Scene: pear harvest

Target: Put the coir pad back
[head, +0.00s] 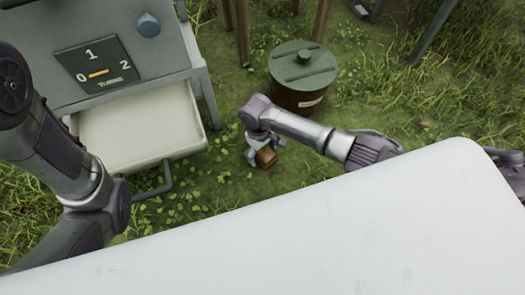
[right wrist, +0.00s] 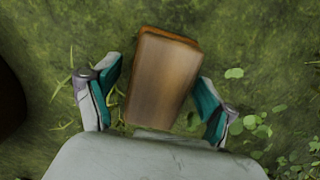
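A brown block (right wrist: 162,80), which may be the coir pad, shows between the fingers of my right gripper (right wrist: 160,92) in the right wrist view. The teal finger pads stand on either side of it with narrow gaps, so the gripper looks open around it. In the head view the block (head: 266,158) shows just below my right gripper (head: 258,145), low over the grass. Whether the block rests on the ground is hard to tell. My left arm comes in at the left; its gripper is not in view.
A grey machine with a dial (head: 148,25) and a 0-1-2 panel (head: 95,66) stands at the upper left, above a pale tray (head: 140,130). A lidded dark bin (head: 303,68) stands behind my right gripper. A white surface (head: 300,235) fills the foreground.

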